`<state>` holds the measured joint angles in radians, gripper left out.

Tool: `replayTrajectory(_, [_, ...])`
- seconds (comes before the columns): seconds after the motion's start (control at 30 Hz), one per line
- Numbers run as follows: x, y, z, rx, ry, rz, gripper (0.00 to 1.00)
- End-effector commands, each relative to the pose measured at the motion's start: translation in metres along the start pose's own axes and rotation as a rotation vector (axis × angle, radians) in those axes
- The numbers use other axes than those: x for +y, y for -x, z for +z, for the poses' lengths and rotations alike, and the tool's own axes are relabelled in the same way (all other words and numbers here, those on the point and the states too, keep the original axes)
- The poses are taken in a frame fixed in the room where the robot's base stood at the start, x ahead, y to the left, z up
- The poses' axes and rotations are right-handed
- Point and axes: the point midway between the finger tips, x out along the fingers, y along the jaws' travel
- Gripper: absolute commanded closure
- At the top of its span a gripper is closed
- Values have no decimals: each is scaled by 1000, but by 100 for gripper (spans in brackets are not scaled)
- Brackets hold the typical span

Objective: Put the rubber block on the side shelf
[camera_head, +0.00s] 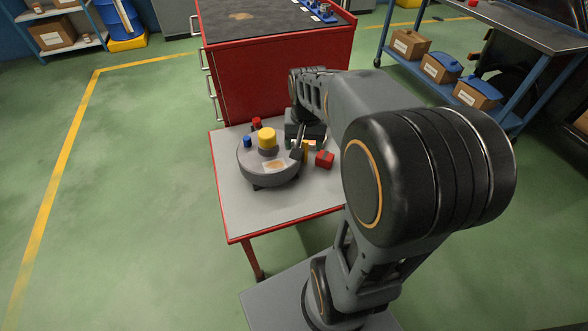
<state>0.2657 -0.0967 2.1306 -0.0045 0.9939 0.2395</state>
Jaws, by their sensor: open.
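A grey side shelf (250,219) with a red edge adjoins the red tool cabinet. A round grey device (258,177) with a yellow knob (267,139) and a tan patch stands on it. A red block (325,160) lies on the shelf to the right of the device. A small yellow piece (305,153) is beside it, partly hidden. I cannot tell which piece is the rubber block. My gripper (298,153) is open, low over the shelf between the device and the red block. My arm hides part of the shelf's right side, and any contact is unclear.
The red cabinet (275,75) rises behind the shelf. A blue-framed rack (440,82) with cardboard boxes stands at the back right. Another rack (55,45) and a blue drum (118,18) are at the back left. The green floor (130,170) at the left is clear.

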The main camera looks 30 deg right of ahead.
Motion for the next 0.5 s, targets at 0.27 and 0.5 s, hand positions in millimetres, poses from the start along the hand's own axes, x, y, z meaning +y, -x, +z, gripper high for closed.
replayTrajectory(0.27, [-33, 10, 93, 103, 392, -47, 31])
replayTrajectory(0.5, [-37, 7, 118, 132, 503, -59, 31])
